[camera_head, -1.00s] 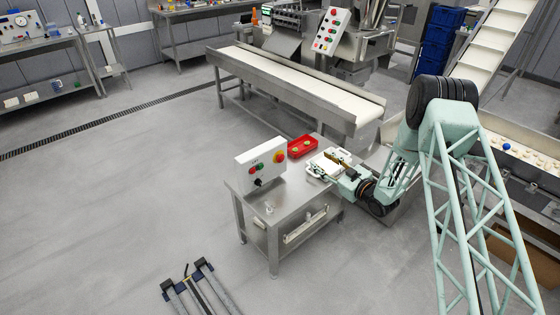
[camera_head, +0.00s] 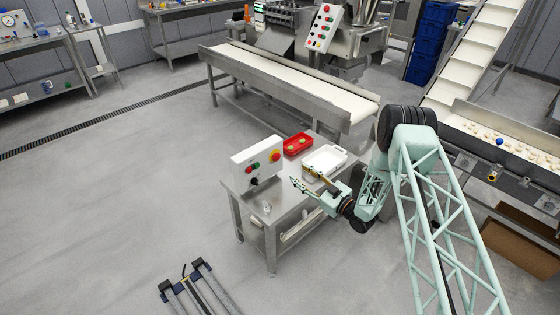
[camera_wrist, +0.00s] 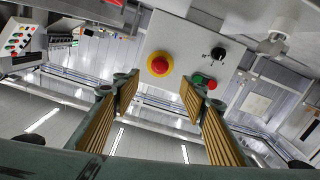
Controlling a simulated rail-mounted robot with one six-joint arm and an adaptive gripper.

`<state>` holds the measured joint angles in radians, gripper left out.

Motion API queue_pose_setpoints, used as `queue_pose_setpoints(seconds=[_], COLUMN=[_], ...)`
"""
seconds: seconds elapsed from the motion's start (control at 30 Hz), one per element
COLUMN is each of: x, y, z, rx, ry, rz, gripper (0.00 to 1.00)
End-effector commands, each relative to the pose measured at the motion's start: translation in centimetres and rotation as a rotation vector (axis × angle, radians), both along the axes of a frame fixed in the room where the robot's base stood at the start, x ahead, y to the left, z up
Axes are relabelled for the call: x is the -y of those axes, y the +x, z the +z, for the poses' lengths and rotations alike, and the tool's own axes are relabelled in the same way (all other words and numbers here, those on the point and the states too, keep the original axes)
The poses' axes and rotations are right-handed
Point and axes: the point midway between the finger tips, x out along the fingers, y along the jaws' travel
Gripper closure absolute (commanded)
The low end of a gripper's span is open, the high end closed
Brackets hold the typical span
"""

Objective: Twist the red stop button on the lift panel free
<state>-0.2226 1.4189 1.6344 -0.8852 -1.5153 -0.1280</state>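The red stop button (camera_head: 275,156) sits on a yellow base on the white lift panel (camera_head: 243,166), which stands on a small steel table. In the wrist view the red button (camera_wrist: 160,65) is straight beyond the gap between my fingers, with the panel (camera_wrist: 190,42) around it. My gripper (camera_head: 301,177) is open and empty, to the right of the panel in the head view. In the wrist view its padded fingers (camera_wrist: 160,92) stand apart on either side below the button, not touching it.
The panel also has a black knob (camera_wrist: 218,53), a green button (camera_wrist: 197,78) and a small red button (camera_wrist: 211,84). A red tray (camera_head: 298,145) and a white tray (camera_head: 338,151) lie on the table (camera_head: 287,213). A conveyor (camera_head: 300,84) runs behind. Floor at the left is clear.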

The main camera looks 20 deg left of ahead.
Motion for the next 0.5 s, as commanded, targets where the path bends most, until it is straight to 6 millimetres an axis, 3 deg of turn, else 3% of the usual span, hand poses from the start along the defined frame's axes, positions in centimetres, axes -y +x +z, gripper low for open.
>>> queue_pose_setpoints(seconds=[0.27,0.5], x=[-0.7,-2.6], y=[0.3,1.3], z=[0.0,0.0], rx=[0.000,0.001], ry=[0.000,0.000], rz=[0.001,0.000], gripper=[0.61,0.61])
